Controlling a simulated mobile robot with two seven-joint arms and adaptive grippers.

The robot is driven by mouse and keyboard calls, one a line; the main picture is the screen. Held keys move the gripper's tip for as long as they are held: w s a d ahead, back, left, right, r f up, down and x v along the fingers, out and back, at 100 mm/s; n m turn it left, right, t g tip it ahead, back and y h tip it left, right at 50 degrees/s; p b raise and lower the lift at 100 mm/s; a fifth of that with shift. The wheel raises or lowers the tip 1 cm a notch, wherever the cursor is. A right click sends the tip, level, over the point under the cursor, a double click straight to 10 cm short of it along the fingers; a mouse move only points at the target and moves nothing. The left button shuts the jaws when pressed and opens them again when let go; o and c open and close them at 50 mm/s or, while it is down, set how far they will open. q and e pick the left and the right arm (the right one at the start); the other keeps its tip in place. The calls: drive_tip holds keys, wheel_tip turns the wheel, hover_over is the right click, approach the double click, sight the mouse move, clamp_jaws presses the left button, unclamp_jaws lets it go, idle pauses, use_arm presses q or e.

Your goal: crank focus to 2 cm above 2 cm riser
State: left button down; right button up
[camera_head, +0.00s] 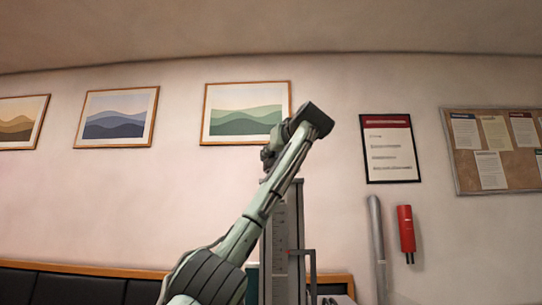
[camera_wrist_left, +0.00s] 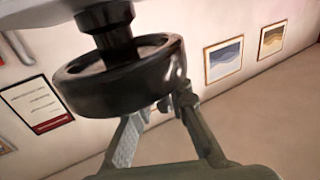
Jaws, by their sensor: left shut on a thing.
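A grey column (camera_head: 296,225) with a graduated scale (camera_head: 280,232) stands upright behind my left arm in the head view. A red piece shows on the column beside the scale, too small to read against the marks. In the left wrist view a round black handwheel (camera_wrist_left: 108,80) hangs on a dark shaft. In the head view this gripper (camera_head: 268,156) is small and dark at the column's top, partly hidden by my arm. The riser and my right gripper are not in view.
A grey upright tube (camera_head: 376,245) and a red extinguisher (camera_head: 406,230) are right of the column. A dark padded bench (camera_head: 70,285) runs along the wall at lower left. Framed pictures, a notice (camera_head: 390,150) and a pinboard (camera_head: 498,150) hang behind.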

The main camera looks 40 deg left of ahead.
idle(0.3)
